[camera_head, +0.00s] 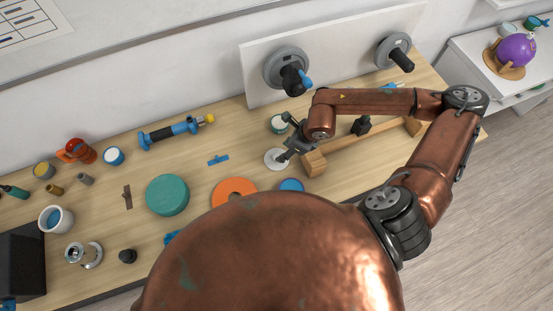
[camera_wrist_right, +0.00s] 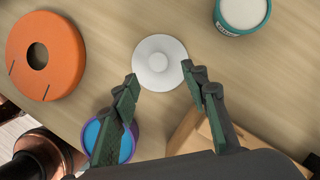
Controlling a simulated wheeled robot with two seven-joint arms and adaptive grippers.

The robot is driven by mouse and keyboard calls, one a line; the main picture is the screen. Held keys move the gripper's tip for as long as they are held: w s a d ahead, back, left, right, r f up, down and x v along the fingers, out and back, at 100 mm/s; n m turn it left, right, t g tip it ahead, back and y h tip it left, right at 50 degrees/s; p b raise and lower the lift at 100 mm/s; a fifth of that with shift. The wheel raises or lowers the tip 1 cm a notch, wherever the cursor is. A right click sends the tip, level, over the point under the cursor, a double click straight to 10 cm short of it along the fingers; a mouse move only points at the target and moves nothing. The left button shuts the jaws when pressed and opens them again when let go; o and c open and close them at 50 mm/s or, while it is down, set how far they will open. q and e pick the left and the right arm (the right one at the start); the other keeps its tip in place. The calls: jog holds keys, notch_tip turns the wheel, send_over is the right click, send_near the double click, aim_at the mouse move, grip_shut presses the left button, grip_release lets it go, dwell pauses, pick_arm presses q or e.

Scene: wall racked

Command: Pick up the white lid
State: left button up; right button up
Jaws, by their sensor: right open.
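The white lid (camera_head: 274,159) lies flat on the wooden bench, left of a wooden block in the head view. In the right wrist view the lid (camera_wrist_right: 160,62) is a white disc with a round raised knob in its middle. My right gripper (camera_head: 284,149) is over the lid's right side in the head view. In the right wrist view my right gripper (camera_wrist_right: 160,84) is open, its two dark green fingers apart with the lid between and just beyond their tips. Nothing is between the fingers. I cannot tell the exact height above the lid. My left gripper is not in view.
An orange ring (camera_wrist_right: 46,55) and a blue-topped round container (camera_wrist_right: 110,138) are close to the lid. A white-topped jar (camera_wrist_right: 241,14) stands behind it. A wooden block with a long bar (camera_head: 316,163) is to its right. A teal disc (camera_head: 167,195) is farther left.

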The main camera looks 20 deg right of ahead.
aim_at(278, 155)
jog(key=shift+x, duration=0.9)
jog(key=shift+p+x, duration=0.8)
jog(key=shift+x, duration=1.6)
jog(key=shift+s, duration=0.1)
jog(key=shift+c, duration=0.5)
jog(key=c, duration=1)
jog(key=shift+r, duration=0.2)
